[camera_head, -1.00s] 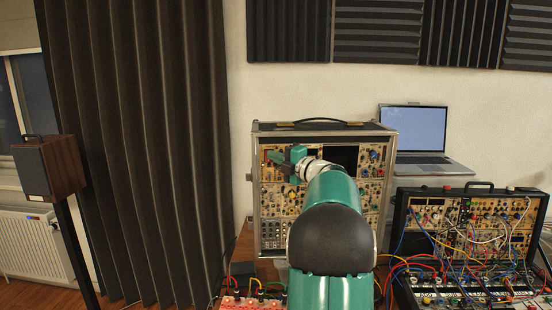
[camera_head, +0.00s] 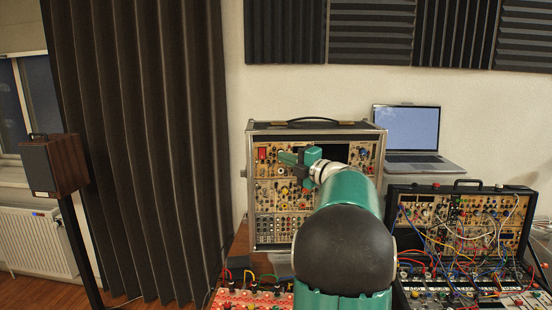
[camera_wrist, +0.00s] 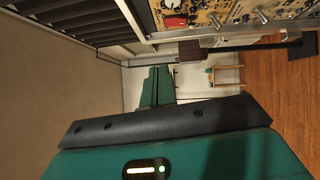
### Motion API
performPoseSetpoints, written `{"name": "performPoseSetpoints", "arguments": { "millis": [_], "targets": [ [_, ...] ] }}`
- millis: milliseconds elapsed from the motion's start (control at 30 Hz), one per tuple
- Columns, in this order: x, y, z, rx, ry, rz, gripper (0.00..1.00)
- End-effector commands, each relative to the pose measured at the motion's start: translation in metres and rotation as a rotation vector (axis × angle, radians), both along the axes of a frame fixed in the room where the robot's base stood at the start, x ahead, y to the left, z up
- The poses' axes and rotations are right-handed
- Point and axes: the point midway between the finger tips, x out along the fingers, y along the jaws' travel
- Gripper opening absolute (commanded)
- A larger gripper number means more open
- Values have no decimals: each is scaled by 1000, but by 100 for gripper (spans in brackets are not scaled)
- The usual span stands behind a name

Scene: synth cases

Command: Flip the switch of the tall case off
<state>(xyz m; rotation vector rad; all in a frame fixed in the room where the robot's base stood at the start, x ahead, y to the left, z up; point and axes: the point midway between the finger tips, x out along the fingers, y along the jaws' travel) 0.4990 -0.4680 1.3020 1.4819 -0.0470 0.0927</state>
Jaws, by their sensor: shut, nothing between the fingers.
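The tall case (camera_head: 249,200) stands upright at the back, a silver-edged case with a handle on top and a panel full of modules and knobs. Its red switch (camera_head: 262,153) is at the panel's upper left; it also shows at the top of the wrist view (camera_wrist: 176,21). I cannot tell which way the switch is tipped. My green gripper (camera_head: 281,157) is shut and empty, just right of the switch, apart from it in the picture. In the wrist view its closed fingers (camera_wrist: 157,84) point away below the panel. My arm hides part of the case.
A low open case (camera_head: 392,225) with many patch cables stands at the right. A laptop (camera_head: 405,130) is behind it. A red-topped device (camera_head: 232,299) with cables lies in front. A speaker (camera_head: 53,166) on a stand is at far left.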

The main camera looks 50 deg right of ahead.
Motion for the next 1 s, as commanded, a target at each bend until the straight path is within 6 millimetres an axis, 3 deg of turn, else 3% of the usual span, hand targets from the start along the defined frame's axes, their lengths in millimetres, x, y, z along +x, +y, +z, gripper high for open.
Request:
{"name": "performPoseSetpoints", "arguments": {
  "millis": [100,300,867,1000],
  "targets": [
    [-17,0,1,1,0,0,0],
    [-29,0,2,1,1,2,0],
    [-32,0,2,2,0,1,0],
    [-22,12,14,38,-22,-34,0]
  ]
}}
